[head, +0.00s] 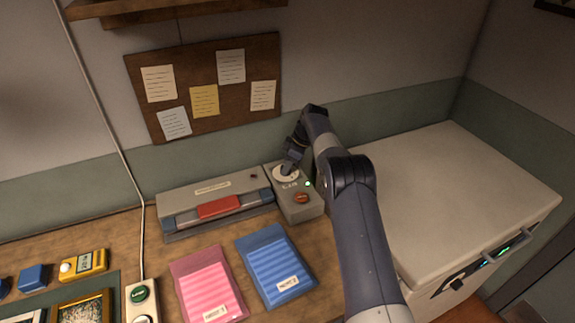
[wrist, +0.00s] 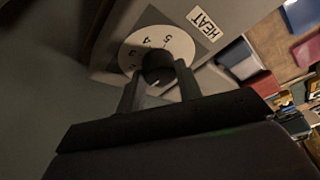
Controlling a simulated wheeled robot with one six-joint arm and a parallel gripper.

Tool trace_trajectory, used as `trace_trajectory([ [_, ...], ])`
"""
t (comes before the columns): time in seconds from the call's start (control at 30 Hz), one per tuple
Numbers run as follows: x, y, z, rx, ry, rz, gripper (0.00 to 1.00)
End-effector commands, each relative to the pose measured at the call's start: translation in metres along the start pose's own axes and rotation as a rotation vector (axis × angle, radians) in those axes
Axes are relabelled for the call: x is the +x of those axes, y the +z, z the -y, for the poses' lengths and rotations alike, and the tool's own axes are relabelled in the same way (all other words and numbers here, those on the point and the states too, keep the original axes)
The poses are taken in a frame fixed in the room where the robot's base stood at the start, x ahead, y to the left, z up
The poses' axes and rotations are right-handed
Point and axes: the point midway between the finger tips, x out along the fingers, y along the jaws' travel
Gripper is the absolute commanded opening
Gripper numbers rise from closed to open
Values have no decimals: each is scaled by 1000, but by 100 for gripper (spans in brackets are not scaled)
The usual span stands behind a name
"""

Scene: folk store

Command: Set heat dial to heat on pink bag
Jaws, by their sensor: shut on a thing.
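The heat dial (wrist: 133,48) is a white numbered disc with a dark knob (wrist: 158,66) on a grey control box. The figures 5 and 4 show on it, with more figures at its left edge. A HEAT label (wrist: 204,24) is beside it. My gripper (wrist: 157,82) is shut on the knob, one finger on each side; the head view shows it over the dial (head: 285,173). A pale mark on the knob points down the picture; the figure there is hidden. The pink bag (head: 206,279) lies on the bench with a HEAT label; I cannot read its number surely.
A blue bag (head: 265,262) lies right of the pink one. A grey sealer with a red handle (head: 219,207) stands left of the control box. A red button (head: 301,198) is on the box front. A white chest (head: 455,200) stands at right.

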Motion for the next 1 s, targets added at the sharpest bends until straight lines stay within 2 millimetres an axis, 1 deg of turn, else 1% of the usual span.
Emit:
trace_trajectory([
  [0.17,1,0,1,40,17,-3,11],
  [0.37,2,1,1,149,63,-9,11],
  [1.0,1,-1,5,696,290,-40,11],
])
